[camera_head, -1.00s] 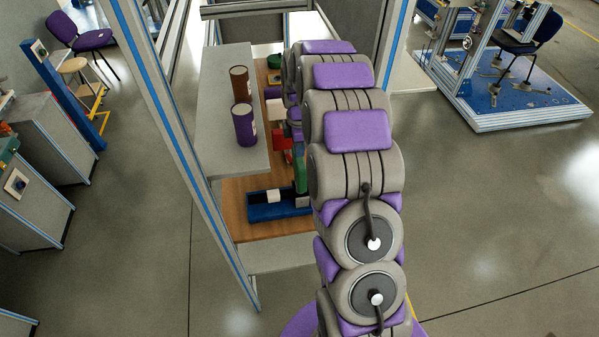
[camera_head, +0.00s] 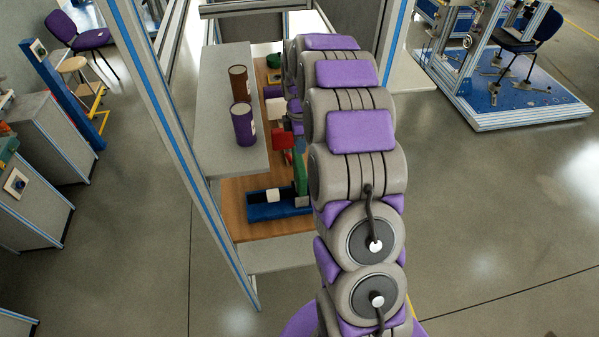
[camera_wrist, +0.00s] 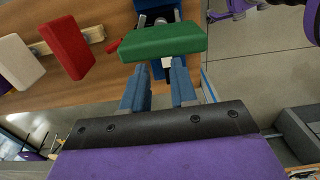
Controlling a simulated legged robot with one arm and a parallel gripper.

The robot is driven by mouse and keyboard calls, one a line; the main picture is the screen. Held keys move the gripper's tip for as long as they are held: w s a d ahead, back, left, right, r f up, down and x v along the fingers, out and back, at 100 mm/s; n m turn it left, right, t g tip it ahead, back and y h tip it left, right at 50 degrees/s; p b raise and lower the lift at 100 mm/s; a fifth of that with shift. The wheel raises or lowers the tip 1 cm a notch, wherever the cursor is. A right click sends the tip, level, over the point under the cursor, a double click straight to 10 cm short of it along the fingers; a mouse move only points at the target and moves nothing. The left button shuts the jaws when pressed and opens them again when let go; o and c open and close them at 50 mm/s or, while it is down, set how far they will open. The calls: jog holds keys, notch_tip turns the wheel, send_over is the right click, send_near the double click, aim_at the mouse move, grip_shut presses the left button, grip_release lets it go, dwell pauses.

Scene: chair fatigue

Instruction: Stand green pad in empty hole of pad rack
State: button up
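The green pad (camera_wrist: 163,41) is upright in the wrist view, just beyond my gripper's fingertips; it also shows in the head view (camera_head: 300,172) beside the arm. My gripper (camera_wrist: 158,68) has two blue fingers spread apart, with a visible gap between them. The pad crosses in front of both fingertips, so contact cannot be told. A light wooden rack (camera_wrist: 95,36) at the upper left of the wrist view holds a red pad (camera_wrist: 66,47). A white pad (camera_wrist: 18,61) stands farther left. The empty hole cannot be made out.
A blue fixture (camera_head: 262,212) with a white block (camera_head: 273,195) lies on the wooden bench top (camera_head: 232,205). A grey shelf (camera_head: 217,118) carries brown (camera_head: 238,79) and purple (camera_head: 243,124) cans. Blue-striped frame posts (camera_head: 180,150) stand left of the arm. Open floor is at right.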

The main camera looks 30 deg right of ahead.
notch_tip(320, 180, up, 16)
jog(key=b, duration=0.1)
jog(key=shift+f, duration=0.1)
jog(key=s+a+f+m+g+b, duration=0.1)
jog(key=s+a+f+m+b, duration=0.4)
jog(key=s, duration=0.5)
jog(key=s+a+f+m+b, duration=0.2)
jog(key=s+a+b, duration=0.2)
jog(key=s+a, duration=0.5)
jog(key=s+a+f+m+b, duration=0.1)
jog(key=s+f+m+b, duration=0.2)
jog(key=s+f, duration=0.3)
jog(key=s+a+f+m+b, duration=0.1)
jog(key=s+f+m, duration=0.3)
jog(key=s, duration=1.1)
notch_tip(320, 180, down, 2)
jog(key=shift+a+f+m+g+b, duration=0.25)
jog(key=shift+m+g+b, duration=0.15)
jog(key=shift+b, duration=0.5)
jog(key=shift+d, duration=0.1)
